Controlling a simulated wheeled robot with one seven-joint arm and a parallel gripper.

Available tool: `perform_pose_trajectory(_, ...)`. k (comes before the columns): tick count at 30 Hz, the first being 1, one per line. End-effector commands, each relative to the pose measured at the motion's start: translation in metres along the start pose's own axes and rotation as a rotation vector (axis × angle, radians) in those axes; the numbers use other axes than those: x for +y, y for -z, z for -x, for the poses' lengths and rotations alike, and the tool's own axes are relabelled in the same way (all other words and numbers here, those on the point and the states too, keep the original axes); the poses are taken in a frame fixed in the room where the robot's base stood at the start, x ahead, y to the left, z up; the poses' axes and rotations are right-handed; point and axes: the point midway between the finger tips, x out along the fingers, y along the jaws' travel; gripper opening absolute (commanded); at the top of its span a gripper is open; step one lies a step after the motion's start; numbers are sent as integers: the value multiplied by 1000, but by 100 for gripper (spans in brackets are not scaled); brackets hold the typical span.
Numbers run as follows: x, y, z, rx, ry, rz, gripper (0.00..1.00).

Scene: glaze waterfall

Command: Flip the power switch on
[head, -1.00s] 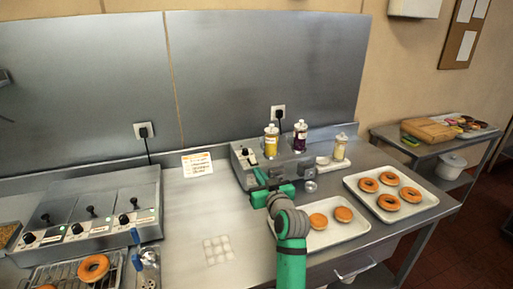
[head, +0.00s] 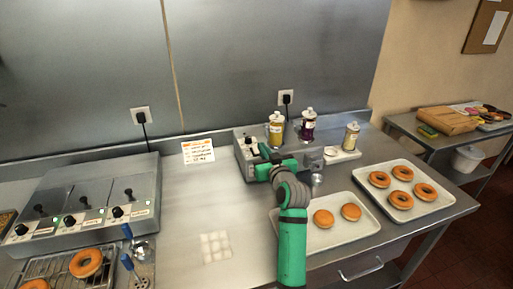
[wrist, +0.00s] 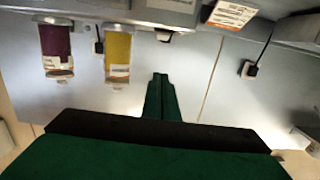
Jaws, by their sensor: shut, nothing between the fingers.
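A grey metal machine (head: 243,158) with controls on its front left stands at the back of the steel counter. My gripper (head: 262,152) is in front of and partly over this machine, and the arm hides much of its front. In the wrist view, which looks upside down, the green fingers (wrist: 160,92) are together with nothing between them. I see no clear contact between fingers and machine.
Trays of donuts (head: 330,242) lie at right. A three-lever unit (head: 90,200) stands left. The counter between is mostly clear.

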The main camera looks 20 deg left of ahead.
Motion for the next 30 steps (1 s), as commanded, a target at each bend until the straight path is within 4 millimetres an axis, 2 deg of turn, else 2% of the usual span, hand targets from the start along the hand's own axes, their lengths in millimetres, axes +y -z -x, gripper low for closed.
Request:
perform_pose_trajectory(8, 10, 0, -49, -1, -12, -1, 0)
perform_pose_trajectory(13, 6, 1, -78, 0, -6, 0, 0)
perform_pose_trajectory(15, 4, -15, -79, -3, -4, -3, 0)
perform_pose_trajectory(21, 1, -34, -85, -1, 0, -2, 0)
perform_pose_trajectory(30, 2, -39, -86, 0, -2, 0, 0)
